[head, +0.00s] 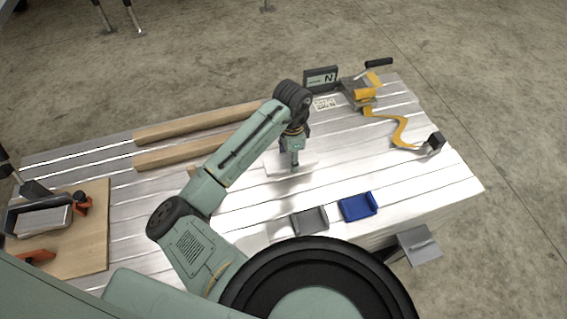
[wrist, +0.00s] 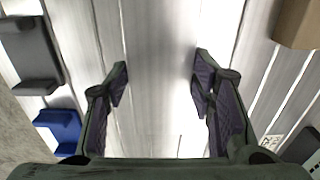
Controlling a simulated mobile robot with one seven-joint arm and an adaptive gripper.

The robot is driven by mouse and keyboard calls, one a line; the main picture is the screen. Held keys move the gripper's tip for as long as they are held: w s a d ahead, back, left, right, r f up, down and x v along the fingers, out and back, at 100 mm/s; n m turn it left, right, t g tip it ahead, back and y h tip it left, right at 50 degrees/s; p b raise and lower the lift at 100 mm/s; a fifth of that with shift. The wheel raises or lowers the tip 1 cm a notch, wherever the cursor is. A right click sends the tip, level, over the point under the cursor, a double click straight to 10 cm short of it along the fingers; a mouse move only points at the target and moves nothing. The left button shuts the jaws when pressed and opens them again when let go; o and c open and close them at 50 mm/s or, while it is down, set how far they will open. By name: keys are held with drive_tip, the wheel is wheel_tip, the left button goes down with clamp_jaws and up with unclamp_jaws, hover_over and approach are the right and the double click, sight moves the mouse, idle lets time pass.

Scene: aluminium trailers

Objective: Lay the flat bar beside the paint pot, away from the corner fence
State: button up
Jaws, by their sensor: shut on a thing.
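My gripper (head: 293,168) is low over the middle of the aluminium deck, fingers pointing down. In the wrist view its two fingers (wrist: 160,82) stand on either side of a bright, smooth silver strip, which appears to be the flat bar (wrist: 160,55). In the head view the bar (head: 275,168) shows as a pale flat piece under the fingers, partly hidden by them. Its ends and its gap to the deck are hard to tell against the shiny slats. I cannot make out a paint pot or a corner fence with certainty.
A grey tray (head: 310,220) and blue tray (head: 358,206) lie at the front edge. Wooden beams (head: 190,150) lie behind left. A wooden board (head: 92,240) with a grey box is far left. Deck between is clear.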

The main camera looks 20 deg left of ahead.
drive_tip(key=shift+f+p, duration=0.3)
drive_tip(key=shift+f, duration=2.05)
drive_tip(key=shift+f, duration=0.1)
drive_tip(key=o, duration=1.7)
drive_tip(key=shift+c, duration=0.2)
wheel_tip(320, 180, up, 12)
drive_tip(key=shift+r+b, duration=0.15)
drive_tip(key=shift+b, duration=0.8)
drive_tip(key=shift+w, duration=0.1)
